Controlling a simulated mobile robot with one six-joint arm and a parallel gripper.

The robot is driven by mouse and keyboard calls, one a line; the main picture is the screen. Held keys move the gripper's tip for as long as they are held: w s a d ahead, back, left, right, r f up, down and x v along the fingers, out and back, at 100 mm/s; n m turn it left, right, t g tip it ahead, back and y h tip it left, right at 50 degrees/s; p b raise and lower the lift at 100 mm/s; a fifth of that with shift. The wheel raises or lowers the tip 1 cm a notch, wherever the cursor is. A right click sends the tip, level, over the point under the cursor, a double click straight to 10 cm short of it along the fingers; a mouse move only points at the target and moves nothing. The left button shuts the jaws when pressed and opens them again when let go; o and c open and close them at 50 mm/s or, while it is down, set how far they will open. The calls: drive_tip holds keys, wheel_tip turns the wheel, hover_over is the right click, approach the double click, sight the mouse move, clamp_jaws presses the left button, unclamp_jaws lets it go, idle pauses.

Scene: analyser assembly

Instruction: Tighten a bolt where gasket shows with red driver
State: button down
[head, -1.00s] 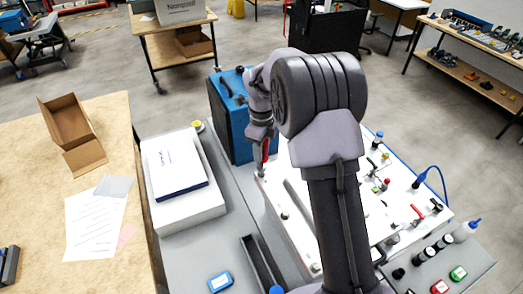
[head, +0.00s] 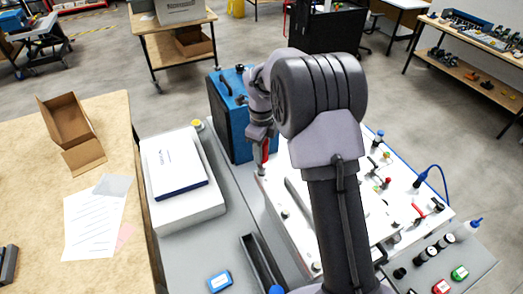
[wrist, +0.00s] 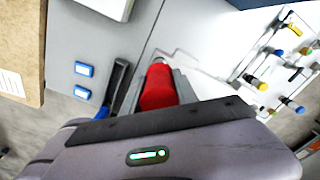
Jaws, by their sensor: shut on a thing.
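The red driver (head: 265,151) is in my gripper (head: 263,141), which is shut on its handle. It points down at the left back edge of the white analyser panel (head: 273,198). In the wrist view, the red handle (wrist: 158,88) sits between the two grey fingers of my gripper (wrist: 160,80). The driver's tip meets or hovers just above the panel; I cannot tell which. The bolt under it and any gasket are too small or hidden to make out. My arm covers the middle of the panel.
A blue case (head: 229,120) stands close behind my gripper. A white box (head: 182,185) lies on the grey bench to the left. Valves and coloured fittings (head: 383,182) rise from the panel's right side. A black slotted tray (head: 258,262) lies in front.

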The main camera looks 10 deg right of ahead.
drive_tip(key=shift+f+b, duration=0.8)
drive_tip(key=shift+f, duration=0.15)
idle(0.5)
idle(1.3)
drive_tip(key=c, duration=1.1)
unclamp_jaws()
drive_tip(key=shift+o, duration=0.2)
